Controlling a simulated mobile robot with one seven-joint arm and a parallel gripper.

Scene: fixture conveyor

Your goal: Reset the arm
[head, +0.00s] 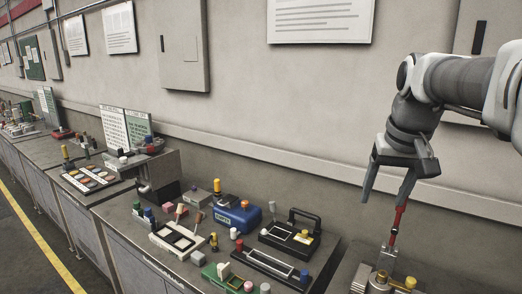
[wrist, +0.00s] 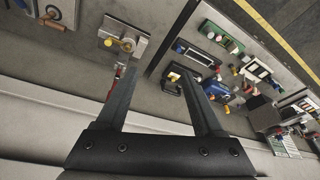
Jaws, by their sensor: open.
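My gripper (head: 385,200) hangs at the right of the head view, fingers pointing down, spread apart with nothing between them. In the wrist view my gripper (wrist: 160,72) also shows two parted fingers with an empty gap. A red-handled lever (head: 398,222) stands up from a metal fixture (head: 376,282) below, its top close to one fingertip. In the wrist view the red lever (wrist: 118,72) lies beside the left finger, outside the gap; I cannot tell whether they touch. The fixture (wrist: 124,42) carries a yellow knob.
A bench (head: 130,232) left of the gripper holds a blue box (head: 238,219), a black frame with a handle (head: 290,237), a white frame (head: 177,241) and several coloured pegs. More benches run along the wall at left.

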